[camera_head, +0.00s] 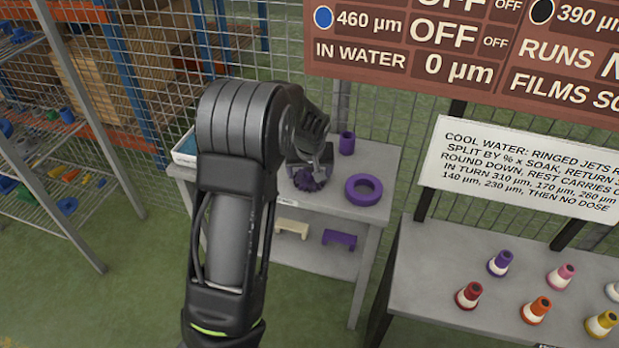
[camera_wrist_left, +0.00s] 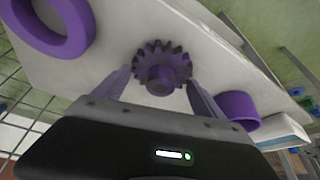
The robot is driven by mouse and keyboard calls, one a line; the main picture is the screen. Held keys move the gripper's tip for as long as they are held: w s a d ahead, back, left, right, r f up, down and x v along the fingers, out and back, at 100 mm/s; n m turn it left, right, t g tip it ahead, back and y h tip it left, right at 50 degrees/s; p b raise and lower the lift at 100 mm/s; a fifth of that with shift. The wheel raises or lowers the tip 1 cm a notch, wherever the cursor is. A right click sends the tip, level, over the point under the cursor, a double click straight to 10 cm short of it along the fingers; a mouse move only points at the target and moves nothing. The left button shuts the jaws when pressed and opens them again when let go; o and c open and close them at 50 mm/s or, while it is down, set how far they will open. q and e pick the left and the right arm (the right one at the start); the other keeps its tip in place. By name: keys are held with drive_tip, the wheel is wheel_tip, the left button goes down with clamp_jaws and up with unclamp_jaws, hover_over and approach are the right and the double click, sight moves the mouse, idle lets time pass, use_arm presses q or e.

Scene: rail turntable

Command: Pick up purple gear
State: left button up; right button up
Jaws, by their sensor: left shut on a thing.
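The purple gear (camera_head: 307,182) is a small toothed wheel at the grey table with purple parts in the head view. In the left wrist view the gear (camera_wrist_left: 162,66) shows its teeth and a round hub, between the two fingers. My left gripper (camera_head: 316,170) reaches down over the table and is shut on the gear; its fingers (camera_wrist_left: 160,88) show on both sides of it in the wrist view. I cannot tell whether the gear touches the tabletop. The arm and gripper hide part of the table. My right gripper is not in view.
On the grey table (camera_head: 335,210) a purple ring (camera_head: 363,190) lies to the right and a purple cylinder (camera_head: 347,143) stands behind. A tray (camera_head: 185,148) is at the left. The lower shelf holds a cream block (camera_head: 292,228) and a purple block (camera_head: 340,239). Wire mesh stands behind.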

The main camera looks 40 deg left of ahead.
sight(310, 169)
use_arm(q)
drive_tip(key=c, duration=0.3)
drive_tip(key=shift+c, duration=0.2)
wheel_tip(310, 169, up, 10)
drive_tip(key=shift+r+b, duration=0.1)
drive_tip(key=shift+b, duration=0.25)
idle(0.5)
